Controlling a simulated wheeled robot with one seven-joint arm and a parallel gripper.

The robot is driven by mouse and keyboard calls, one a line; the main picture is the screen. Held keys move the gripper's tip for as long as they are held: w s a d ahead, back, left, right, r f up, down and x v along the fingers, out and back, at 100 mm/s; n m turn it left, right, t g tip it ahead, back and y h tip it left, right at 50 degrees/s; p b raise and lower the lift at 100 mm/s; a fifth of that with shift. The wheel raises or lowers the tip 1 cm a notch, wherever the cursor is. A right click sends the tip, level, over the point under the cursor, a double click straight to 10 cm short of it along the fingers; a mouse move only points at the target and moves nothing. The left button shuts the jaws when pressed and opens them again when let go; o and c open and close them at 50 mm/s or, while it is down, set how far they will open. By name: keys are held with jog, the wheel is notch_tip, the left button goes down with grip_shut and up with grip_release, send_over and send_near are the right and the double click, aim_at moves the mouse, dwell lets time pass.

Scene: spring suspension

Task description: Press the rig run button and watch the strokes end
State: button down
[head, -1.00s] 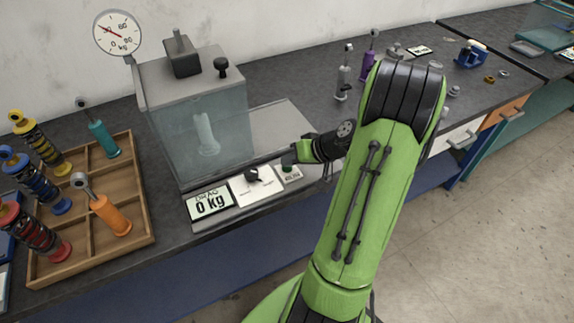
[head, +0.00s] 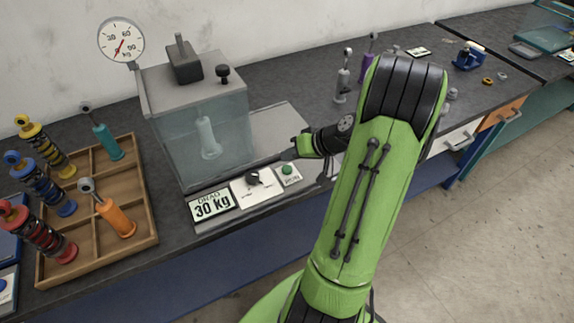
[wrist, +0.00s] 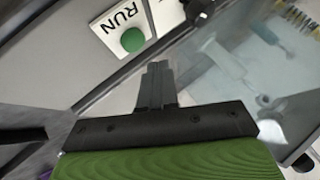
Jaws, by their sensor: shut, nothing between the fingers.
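The green run button (head: 288,168) sits on a white plate at the right end of the rig's front panel. In the wrist view the button (wrist: 132,40) shows beside the word RUN, uncovered. My gripper (head: 288,154) is just behind and above the button in the head view, apart from it. In the wrist view my gripper (wrist: 157,72) is shut and empty. The rig (head: 200,125) is a clear-walled box with a pale cylinder inside.
A wooden tray (head: 150,232) with coloured shock absorbers stands left of the rig. A black knob (head: 253,177) sits left of the button. Grey and purple dampers (head: 343,82) stand on the bench at the back right. Bench space before the blue clamp is partly clear.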

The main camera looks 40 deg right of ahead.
aim_at(290, 169)
notch_tip(290, 169, up, 4)
jog(key=shift+f+p, duration=0.15)
jog(key=shift+p, duration=1)
jog(key=shift+f, duration=0.1)
jog(key=a+r+n+g+h, duration=0.1)
jog(key=a+r+n+g, duration=0.1)
jog(key=a+r, duration=0.35)
jog(key=a+r+n+g, duration=0.1)
jog(key=a+r+n, duration=0.1)
jog(key=a, duration=0.7)
jog(key=s+a+r+h, duration=0.1)
jog(key=s+a+r, duration=0.2)
jog(key=s, duration=0.4)
jog(key=s+a+r+n+h, duration=0.1)
jog(key=s+a+r, duration=0.2)
jog(key=s+a, duration=0.3)
jog(key=shift+s, duration=0.9)
